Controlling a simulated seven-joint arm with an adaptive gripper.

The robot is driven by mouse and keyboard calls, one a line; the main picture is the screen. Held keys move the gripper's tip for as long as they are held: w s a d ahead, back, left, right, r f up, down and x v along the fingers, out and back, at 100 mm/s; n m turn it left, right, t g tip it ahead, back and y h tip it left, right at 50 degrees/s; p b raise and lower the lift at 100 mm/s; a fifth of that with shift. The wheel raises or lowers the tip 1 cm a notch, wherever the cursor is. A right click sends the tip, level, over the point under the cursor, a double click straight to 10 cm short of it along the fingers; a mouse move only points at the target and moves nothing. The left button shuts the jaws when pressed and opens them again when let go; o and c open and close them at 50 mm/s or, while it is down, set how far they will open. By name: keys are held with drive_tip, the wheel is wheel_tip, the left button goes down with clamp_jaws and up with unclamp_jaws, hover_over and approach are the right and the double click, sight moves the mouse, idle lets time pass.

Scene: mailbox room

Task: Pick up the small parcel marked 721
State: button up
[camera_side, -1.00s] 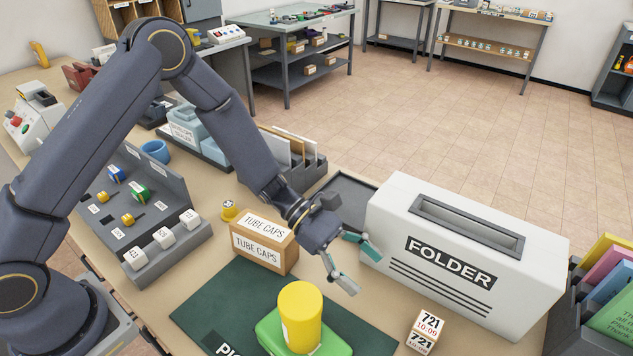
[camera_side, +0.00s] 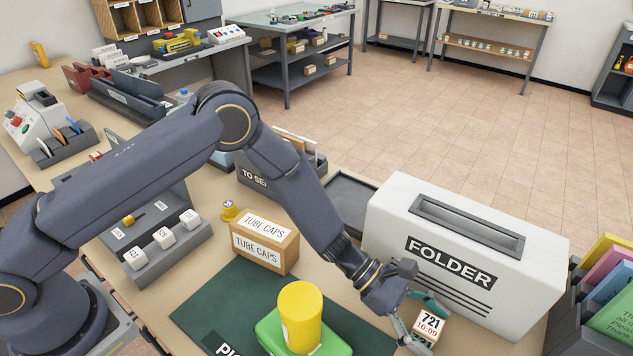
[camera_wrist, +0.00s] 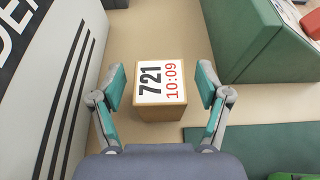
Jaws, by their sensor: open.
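The small parcel marked 721 (camera_side: 430,324) is a tan box with a white label reading 721 and 10:09. It stands on the table in front of the white FOLDER box (camera_side: 450,275). In the wrist view the parcel (camera_wrist: 160,90) sits between the two teal-padded fingers of my gripper (camera_wrist: 162,92), with a gap on each side. In the side view my gripper (camera_side: 421,321) is low at the parcel, its fingers open around it and partly hiding its lower face. Whether the fingertips reach below the parcel's top cannot be told for sure.
The FOLDER box (camera_wrist: 45,75) rises close beside my left finger in the wrist view. A green box-like wall (camera_wrist: 245,50) is near the right finger. A green mat (camera_side: 205,305) holds a yellow cylinder (camera_side: 300,312) on a green block. The TUBE CAPS box (camera_side: 264,245) stands behind it.

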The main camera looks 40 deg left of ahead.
drive_tip(key=shift+c, duration=0.4)
drive_tip(key=c, duration=1.2)
